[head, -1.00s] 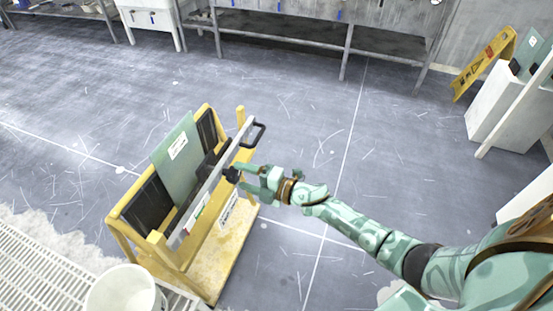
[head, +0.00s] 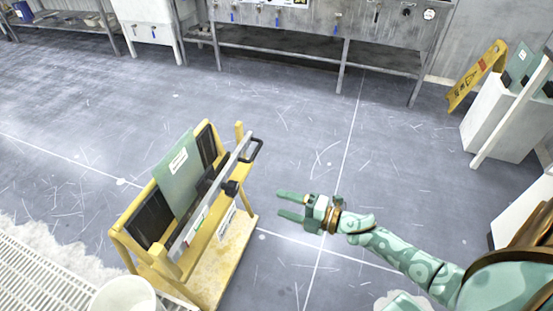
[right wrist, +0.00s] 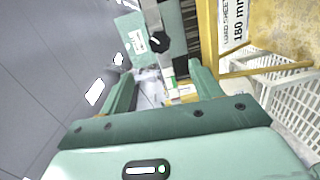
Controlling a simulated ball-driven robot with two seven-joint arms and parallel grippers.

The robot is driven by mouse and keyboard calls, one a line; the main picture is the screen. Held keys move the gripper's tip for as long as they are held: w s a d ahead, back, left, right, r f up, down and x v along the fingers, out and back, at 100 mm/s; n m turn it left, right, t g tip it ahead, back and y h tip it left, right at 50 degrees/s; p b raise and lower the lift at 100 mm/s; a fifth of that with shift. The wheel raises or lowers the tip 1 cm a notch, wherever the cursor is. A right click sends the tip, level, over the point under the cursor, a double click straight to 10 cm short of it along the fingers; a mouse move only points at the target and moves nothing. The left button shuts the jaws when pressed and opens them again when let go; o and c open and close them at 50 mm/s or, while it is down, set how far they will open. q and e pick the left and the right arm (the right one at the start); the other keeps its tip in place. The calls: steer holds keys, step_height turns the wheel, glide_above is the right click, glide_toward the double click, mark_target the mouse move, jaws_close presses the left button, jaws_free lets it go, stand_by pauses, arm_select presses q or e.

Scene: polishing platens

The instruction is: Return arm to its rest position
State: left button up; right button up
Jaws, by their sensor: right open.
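My right gripper (head: 279,204) is green, open and empty, over the floor just right of the yellow rack (head: 220,262). A clear gap separates its fingertips from the rack's black knob (head: 231,188). In the right wrist view the two fingers of the gripper (right wrist: 165,80) are spread with nothing held between them; the knob (right wrist: 157,40) and grey bar (right wrist: 153,18) show beyond them. A green plate (head: 178,175) with a white label stands in the rack beside dark panels. My left gripper is not in view.
A white bucket (head: 122,297) and white grating (head: 38,268) are at the bottom left. A yellow sign (head: 476,75) and white stand (head: 497,122) are at the right. A metal sink bench (head: 320,35) lines the back. The middle floor is clear.

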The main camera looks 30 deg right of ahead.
steer(key=s+d+f+m+g+h+p, duration=0.1)
steer(key=s+d+f+m+h, duration=0.1)
steer(key=d+f+m+h, duration=0.3)
steer(key=s+d+f+m+h, duration=0.2)
steer(key=d+f+m, duration=0.1)
steer(key=f+m, duration=0.3)
steer(key=s+d+f+m+g+h+p, duration=0.1)
steer(key=s+f+m+g+h+p, duration=0.2)
steer(key=s+f, duration=0.75)
steer(key=s+a+f+m+g+p, duration=0.1)
steer(key=s+a+f+m+g, duration=0.2)
steer(key=s, duration=0.8)
steer(key=s+a+f+m+g+p, duration=0.1)
steer(key=s+f+m+g, duration=0.2)
steer(key=s, duration=0.7)
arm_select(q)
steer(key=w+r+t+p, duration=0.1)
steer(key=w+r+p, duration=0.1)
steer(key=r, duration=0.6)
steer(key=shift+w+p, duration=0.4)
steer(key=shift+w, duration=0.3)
arm_select(e)
steer(key=s+a+r+g, duration=0.1)
steer(key=s+a+g, duration=0.3)
steer(key=s, duration=1)
steer(key=a, duration=0.3)
steer(key=shift+r, duration=0.25)
steer(key=shift+w, duration=0.1)
